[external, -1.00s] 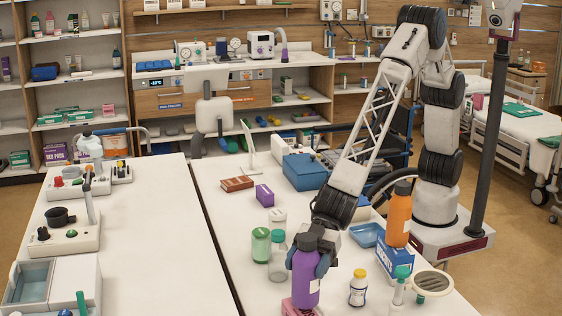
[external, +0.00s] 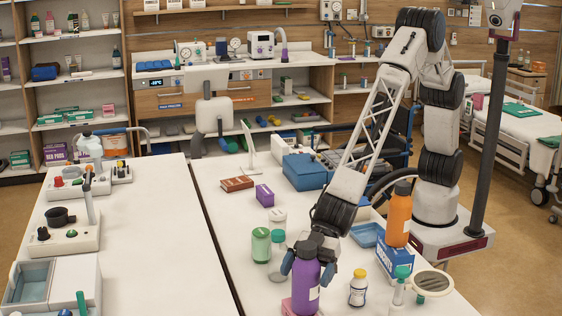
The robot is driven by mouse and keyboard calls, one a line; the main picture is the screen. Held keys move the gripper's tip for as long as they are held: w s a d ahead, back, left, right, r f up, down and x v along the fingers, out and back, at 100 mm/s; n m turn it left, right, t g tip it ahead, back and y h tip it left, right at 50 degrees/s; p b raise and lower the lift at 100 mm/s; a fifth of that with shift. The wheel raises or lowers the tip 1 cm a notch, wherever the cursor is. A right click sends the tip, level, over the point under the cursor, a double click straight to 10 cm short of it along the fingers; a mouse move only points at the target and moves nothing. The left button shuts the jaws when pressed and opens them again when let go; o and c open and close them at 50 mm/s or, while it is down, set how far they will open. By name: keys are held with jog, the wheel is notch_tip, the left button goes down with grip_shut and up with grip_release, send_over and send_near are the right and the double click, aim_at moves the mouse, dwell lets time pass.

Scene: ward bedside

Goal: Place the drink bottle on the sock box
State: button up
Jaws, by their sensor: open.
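A purple bottle (external: 306,284) with a dark cap stands upright at the front of the table. It appears to rest on a pink box (external: 287,306), which is mostly hidden behind the bottle and cut by the bottom edge. My gripper (external: 309,270) is open around the bottle's upper part, with one blue finger on each side and a gap showing. An orange bottle (external: 398,217) with a dark cap stands upright on a blue box (external: 395,256) to the right. I cannot read which box is the sock box.
Close by are a white bottle with a yellow cap (external: 358,289), a teal-capped bottle (external: 399,287), a round dish (external: 433,283), a green jar (external: 261,246) and a clear jar (external: 277,266). A blue tray (external: 366,235) lies behind. The left table (external: 150,240) has free room.

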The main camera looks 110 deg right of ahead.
jog(key=shift+r, duration=0.2)
jog(key=v, duration=1.2)
dwell(0.4)
dwell(0.9)
